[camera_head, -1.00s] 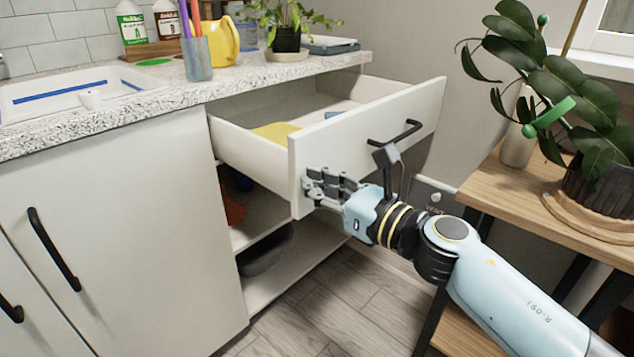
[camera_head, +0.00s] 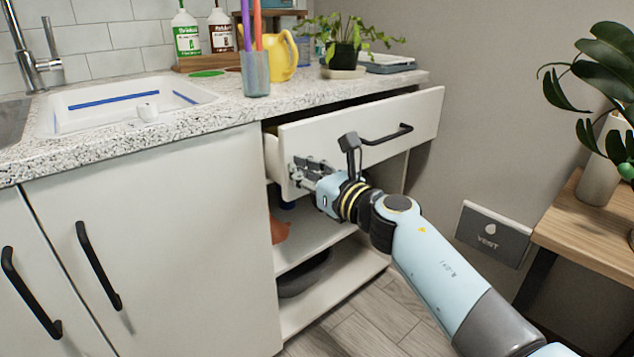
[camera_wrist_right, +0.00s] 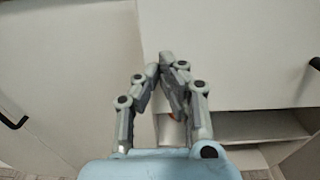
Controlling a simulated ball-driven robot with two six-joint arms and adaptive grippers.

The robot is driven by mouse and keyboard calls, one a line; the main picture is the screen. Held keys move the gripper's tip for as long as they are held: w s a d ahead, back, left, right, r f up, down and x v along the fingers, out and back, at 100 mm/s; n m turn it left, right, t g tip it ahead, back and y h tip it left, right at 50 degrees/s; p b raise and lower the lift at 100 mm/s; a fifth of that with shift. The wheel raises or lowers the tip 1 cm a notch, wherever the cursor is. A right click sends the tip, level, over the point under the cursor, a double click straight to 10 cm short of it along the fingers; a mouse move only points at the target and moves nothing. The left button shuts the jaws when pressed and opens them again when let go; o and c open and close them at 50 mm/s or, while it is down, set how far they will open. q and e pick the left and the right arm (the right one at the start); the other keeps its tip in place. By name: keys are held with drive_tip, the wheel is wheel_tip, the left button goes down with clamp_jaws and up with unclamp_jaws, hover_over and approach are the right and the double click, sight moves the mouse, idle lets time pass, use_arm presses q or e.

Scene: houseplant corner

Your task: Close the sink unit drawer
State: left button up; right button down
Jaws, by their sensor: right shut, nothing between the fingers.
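The sink unit drawer (camera_head: 375,122) has a white front with a black bar handle (camera_head: 388,135). It stands open by a small gap below the speckled counter, and its left side wall shows. My right gripper (camera_head: 298,170) is shut and empty, with its fingertips at the lower left part of the drawer front. In the right wrist view my fingers (camera_wrist_right: 166,62) come together in front of the white drawer front (camera_wrist_right: 230,50). Whether the tips press on the front is hard to tell. My left gripper is not in view.
Below the drawer is an open shelf (camera_head: 330,240) with a dark bowl (camera_head: 303,275). A closed cupboard door (camera_head: 165,240) is at left. The counter (camera_head: 215,115) holds a cup of sticks (camera_head: 256,75), a yellow watering can (camera_head: 283,58) and a plant. A wooden stand (camera_head: 590,225) is at right.

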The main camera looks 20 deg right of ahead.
sight(279, 155)
drive_tip(key=b+x, duration=0.1)
drive_tip(key=x, duration=0.2)
drive_tip(key=shift+w+a+f, duration=0.1)
drive_tip(key=shift+w+a, duration=0.05)
drive_tip(key=shift+w, duration=0.1)
drive_tip(key=x, duration=0.3)
drive_tip(key=shift+b, duration=0.35)
drive_tip(key=shift+w, duration=0.15)
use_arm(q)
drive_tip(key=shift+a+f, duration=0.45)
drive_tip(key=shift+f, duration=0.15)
use_arm(e)
drive_tip(key=shift+w+r, duration=0.15)
drive_tip(key=shift+r, duration=0.2)
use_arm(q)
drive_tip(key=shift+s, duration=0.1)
